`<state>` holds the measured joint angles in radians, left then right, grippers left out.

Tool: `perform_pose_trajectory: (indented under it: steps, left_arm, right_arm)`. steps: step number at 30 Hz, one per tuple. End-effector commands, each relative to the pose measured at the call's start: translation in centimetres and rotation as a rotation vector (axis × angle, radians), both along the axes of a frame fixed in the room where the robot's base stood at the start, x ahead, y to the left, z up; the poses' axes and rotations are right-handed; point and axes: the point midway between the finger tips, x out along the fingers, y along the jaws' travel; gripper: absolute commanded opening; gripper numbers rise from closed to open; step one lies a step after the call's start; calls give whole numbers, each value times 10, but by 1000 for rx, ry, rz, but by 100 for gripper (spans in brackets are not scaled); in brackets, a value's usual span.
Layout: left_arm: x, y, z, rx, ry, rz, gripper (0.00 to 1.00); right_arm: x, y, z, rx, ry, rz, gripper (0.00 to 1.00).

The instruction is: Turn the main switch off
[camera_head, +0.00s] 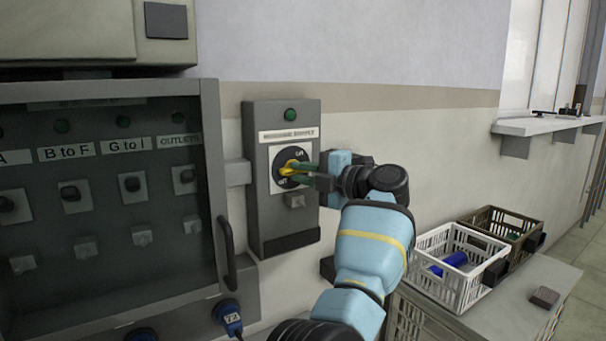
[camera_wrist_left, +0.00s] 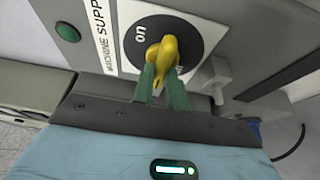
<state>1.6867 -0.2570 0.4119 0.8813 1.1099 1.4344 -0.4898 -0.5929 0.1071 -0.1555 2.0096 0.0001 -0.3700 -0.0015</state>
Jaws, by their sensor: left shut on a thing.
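The main switch is a yellow handle (camera_head: 289,168) on a round black dial with a white plate, on a grey wall box (camera_head: 258,222) labelled as a supply. In the left wrist view the yellow handle (camera_wrist_left: 168,45) stands out from the dial (camera_wrist_left: 191,30), with the word "on" beside it. My left gripper (camera_head: 303,172) reaches the dial from the right; its green fingers (camera_wrist_left: 162,75) are shut on the handle. They hide part of the dial, and I cannot tell which mark the handle points to. My right gripper is not in view.
A glass-fronted cabinet (camera_head: 209,190) with rows of switches and a dark door handle (camera_head: 227,255) stands left of the box. A small grey block (camera_head: 295,200) juts out below the dial. A white crate (camera_head: 447,237) and a brown crate (camera_head: 513,217) stand at lower right.

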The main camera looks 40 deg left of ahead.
Motion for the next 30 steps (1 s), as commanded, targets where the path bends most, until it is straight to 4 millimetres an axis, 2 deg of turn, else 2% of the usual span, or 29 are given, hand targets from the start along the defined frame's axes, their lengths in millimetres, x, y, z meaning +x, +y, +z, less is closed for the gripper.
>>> perform_pose_trajectory:
  steps: [12,13,17,26,30]
  left_arm:
    - [0,0,-1,-6,-9,0,0]
    - [0,0,-1,-6,-8,0,19]
    - [0,0,0,-5,-8,0,36]
    - [0,-1,0,-4,-7,0,36]
    - [0,-13,1,-4,-6,-2,36]
  right_arm:
    - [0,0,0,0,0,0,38]
    - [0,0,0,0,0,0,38]
    - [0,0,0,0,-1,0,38]
    - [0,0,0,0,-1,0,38]
    - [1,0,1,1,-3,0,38]
